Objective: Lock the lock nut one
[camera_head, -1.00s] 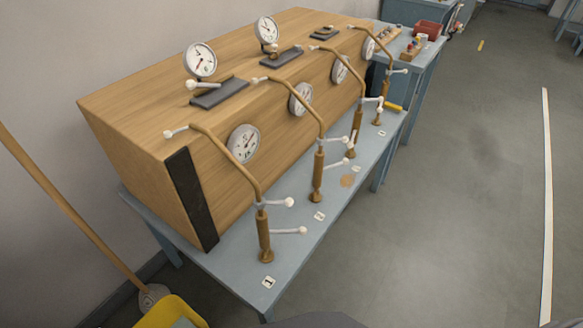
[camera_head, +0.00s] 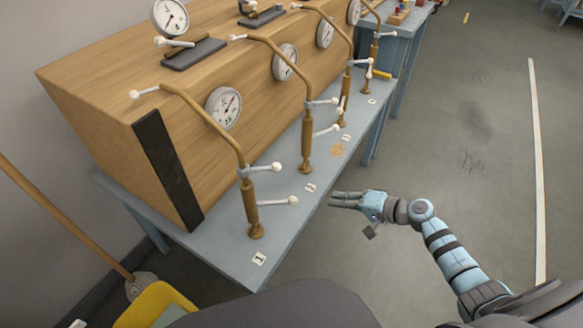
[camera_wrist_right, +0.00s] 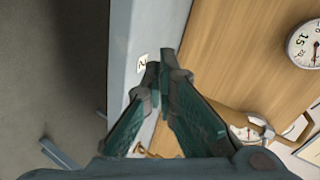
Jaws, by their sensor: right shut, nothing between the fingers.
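The brass stand (camera_head: 251,215) behind the label "1" (camera_head: 259,258) stands upright at the front end of the bench. It has an upper white-knobbed lever (camera_head: 262,168) at a grey collar and a lower one (camera_head: 275,201). I cannot tell which of these is lock nut one. My right gripper (camera_head: 334,200) is shut and empty, right of this stand beyond the bench's right edge, apart from the levers. In the right wrist view its fingers (camera_wrist_right: 163,75) meet near the label "2" (camera_wrist_right: 141,62). My left gripper is not in view.
The blue-grey bench (camera_head: 225,262) carries a wooden box (camera_head: 100,90) with gauges, and several similar stands behind the first. A bent brass pipe (camera_head: 205,115) tops the first stand. A yellow bucket (camera_head: 150,305) is at lower left. Open floor (camera_head: 460,180) lies right of the bench.

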